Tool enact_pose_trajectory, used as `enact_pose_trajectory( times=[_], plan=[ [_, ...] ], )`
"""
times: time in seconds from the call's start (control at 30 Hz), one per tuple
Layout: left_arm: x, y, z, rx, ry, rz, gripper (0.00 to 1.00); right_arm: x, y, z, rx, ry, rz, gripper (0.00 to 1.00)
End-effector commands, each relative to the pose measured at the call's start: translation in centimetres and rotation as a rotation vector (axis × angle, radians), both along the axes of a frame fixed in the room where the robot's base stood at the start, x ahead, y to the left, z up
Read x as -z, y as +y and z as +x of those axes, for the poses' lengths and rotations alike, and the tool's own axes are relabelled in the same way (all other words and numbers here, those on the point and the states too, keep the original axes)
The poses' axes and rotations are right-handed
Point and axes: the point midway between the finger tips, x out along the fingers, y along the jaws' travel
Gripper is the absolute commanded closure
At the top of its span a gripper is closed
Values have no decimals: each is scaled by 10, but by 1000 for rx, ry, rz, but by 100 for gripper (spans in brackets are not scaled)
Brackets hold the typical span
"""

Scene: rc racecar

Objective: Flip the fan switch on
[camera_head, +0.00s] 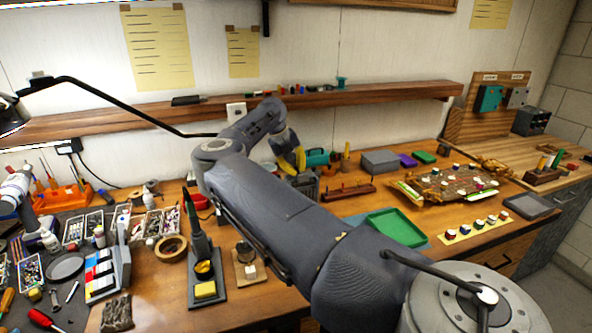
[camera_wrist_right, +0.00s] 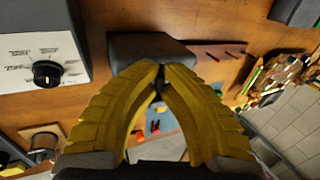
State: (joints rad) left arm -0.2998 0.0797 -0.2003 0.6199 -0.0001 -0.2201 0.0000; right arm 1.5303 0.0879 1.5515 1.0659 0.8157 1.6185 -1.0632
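No switch is clearly readable as the fan switch. In the head view, a teal box (camera_head: 488,98) and a grey box (camera_head: 515,97) are mounted on an upright wooden board (camera_head: 465,112) at the back right, with small labels above them too small to read. My right gripper (camera_head: 293,160), with yellow fingers, is over the back middle of the bench, well left of that board. In the right wrist view my right gripper (camera_wrist_right: 160,74) has its fingertips together, with nothing visible held. A dark grey box (camera_wrist_right: 140,48) lies beyond the tips. My left gripper does not show.
A white-faced box with a black dial (camera_wrist_right: 47,74) is left in the wrist view. A shelf (camera_head: 120,125) runs along the wall.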

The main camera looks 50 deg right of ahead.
Motion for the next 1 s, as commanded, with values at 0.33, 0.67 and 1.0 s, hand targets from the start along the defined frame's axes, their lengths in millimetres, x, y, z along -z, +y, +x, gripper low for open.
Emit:
enact_pose_trajectory(
  times=[0.33,0.67,1.0],
  plan=[
    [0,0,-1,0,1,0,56,-4,-9,-4,3,-130,210,100],
    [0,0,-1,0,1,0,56,-3,-16,-9,2,-276,454,100],
    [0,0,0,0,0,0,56,-1,-21,-12,0,-380,629,100]
  ],
)
